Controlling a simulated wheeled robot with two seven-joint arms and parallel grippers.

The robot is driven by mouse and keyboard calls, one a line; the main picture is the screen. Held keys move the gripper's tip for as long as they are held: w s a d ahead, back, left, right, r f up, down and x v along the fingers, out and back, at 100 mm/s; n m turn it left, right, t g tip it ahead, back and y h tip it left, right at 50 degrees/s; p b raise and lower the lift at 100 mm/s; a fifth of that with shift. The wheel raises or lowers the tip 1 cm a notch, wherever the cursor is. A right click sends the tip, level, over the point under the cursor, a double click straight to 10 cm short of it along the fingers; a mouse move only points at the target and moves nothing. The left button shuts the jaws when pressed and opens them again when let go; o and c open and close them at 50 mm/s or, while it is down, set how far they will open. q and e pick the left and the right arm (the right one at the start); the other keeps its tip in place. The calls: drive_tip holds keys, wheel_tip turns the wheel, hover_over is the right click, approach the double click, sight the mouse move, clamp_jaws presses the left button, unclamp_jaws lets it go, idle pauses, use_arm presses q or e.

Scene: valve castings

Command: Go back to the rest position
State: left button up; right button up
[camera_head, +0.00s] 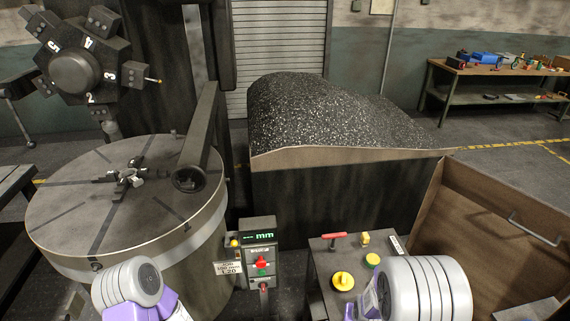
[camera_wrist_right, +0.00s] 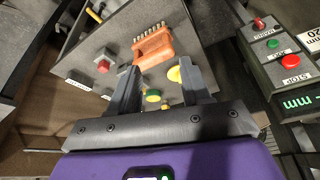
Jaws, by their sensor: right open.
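My right gripper (camera_wrist_right: 158,66) shows in the right wrist view, with its two dark fingers wide apart and nothing between them. Beyond the fingers is a grey panel (camera_wrist_right: 88,42) with an orange block holding several pegs (camera_wrist_right: 153,47), a yellow knob (camera_wrist_right: 175,74) and a green button (camera_wrist_right: 152,95). I cannot tell how far the fingertips are from the panel. In the head view, only ribbed grey and purple parts of my two arms show at the bottom edge. My left gripper is outside both views, and the head view does not show the right one.
A round slotted machine table (camera_head: 75,205) stands at left under a numbered tool turret (camera_head: 75,70). A control box (camera_head: 259,255) is beside it. A chip-filled bin (camera_head: 320,200) is ahead, a brown open container (camera_head: 470,225) at right, and a cluttered workbench (camera_head: 490,70) far right.

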drive_tip(key=shift+g+y, duration=0.3)
drive_tip(key=shift+g, duration=0.4)
drive_tip(key=f, duration=0.3)
drive_tip(key=s+a+f+b, duration=0.1)
drive_tip(key=f, duration=0.2)
drive_tip(key=f+b, duration=0.1)
drive_tip(key=f, duration=0.2)
drive_tip(key=shift+s+a+f, duration=0.1)
drive_tip(key=shift+s+a, duration=0.05)
drive_tip(key=shift+a, duration=0.1)
use_arm(q)
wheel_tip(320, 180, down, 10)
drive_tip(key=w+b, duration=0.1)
drive_tip(key=b, duration=0.6)
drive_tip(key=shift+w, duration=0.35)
use_arm(e)
drive_tip(key=s+a+f+g+y, duration=0.1)
drive_tip(key=s+a+f+y, duration=0.3)
drive_tip(key=s+a+f, duration=0.5)
wheel_tip(320, 180, down, 5)
drive_tip(key=shift+s+a+r+g, duration=0.15)
drive_tip(key=shift+s+a+g, duration=0.25)
drive_tip(key=shift+s, duration=0.75)
drive_tip(key=shift+c, duration=0.5)
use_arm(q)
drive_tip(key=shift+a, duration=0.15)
use_arm(e)
drive_tip(key=shift+a, duration=0.1)
